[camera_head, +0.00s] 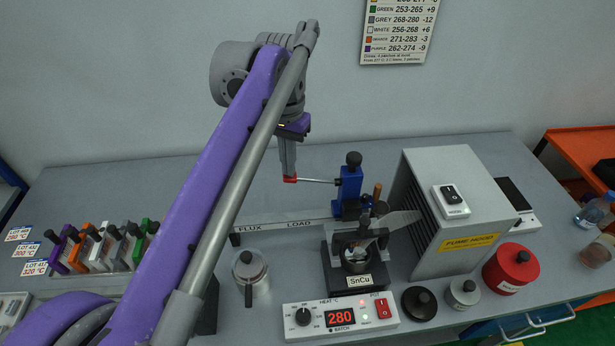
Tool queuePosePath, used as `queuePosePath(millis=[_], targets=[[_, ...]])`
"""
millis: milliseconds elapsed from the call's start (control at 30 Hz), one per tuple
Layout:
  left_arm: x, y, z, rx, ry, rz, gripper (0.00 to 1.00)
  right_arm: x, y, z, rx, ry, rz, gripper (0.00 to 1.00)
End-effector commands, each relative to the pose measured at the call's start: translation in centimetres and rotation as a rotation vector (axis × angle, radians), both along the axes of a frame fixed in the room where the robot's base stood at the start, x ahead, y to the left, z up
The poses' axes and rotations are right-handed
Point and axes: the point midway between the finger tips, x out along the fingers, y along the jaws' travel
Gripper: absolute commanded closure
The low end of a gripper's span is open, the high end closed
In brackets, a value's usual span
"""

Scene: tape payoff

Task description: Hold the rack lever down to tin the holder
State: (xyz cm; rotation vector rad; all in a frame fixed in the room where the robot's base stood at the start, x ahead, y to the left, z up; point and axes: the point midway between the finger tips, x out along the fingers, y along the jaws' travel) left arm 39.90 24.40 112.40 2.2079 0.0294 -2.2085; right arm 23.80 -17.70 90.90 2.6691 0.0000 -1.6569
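The blue rack post (350,185) stands behind the solder pot, with a dark knob on top. Its lever (316,181) is a thin metal rod reaching left, roughly level, to a red end. My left gripper (289,176) points down at that red end and appears to touch it. Its fingers look like one narrow shape, so their opening is unclear. The dark solder pot (345,284) is labelled SnCu. A dark holder-like fixture (360,240) sits over its mouth, partly behind a clear shield; its depth in the solder is unclear. My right gripper is out of view.
The heat controller (340,317) reads 280. The fume hood (450,220) stands right of the pot. A FLUX and LOAD rail (275,225) runs behind a metal canister (250,275). Coloured handled tools (100,245) stand at left, partly near my arm.

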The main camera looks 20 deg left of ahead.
Motion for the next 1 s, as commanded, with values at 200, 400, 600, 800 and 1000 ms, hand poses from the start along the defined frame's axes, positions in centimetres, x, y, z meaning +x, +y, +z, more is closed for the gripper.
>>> queuePosePath(millis=[200, 400, 600, 800, 1000], targets=[[0.0, 0.0, -1.3, 0.0, 0.0, 0.0, 1.0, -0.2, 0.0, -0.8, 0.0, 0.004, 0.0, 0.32], [0.0, 0.0, -2.3, 0.0, 0.0, 0.0, 1.0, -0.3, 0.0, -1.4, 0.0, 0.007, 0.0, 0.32], [0.0, 0.0, -3.3, 0.0, 0.0, 0.0, 1.0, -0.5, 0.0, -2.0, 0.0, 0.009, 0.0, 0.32], [0.0, 0.0, -4.3, 0.0, 0.0, 0.0, 1.0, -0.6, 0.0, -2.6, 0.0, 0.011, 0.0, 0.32], [0.0, 0.0, -5.3, 0.0, 0.0, 0.0, 1.0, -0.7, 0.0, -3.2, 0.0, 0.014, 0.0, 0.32]])
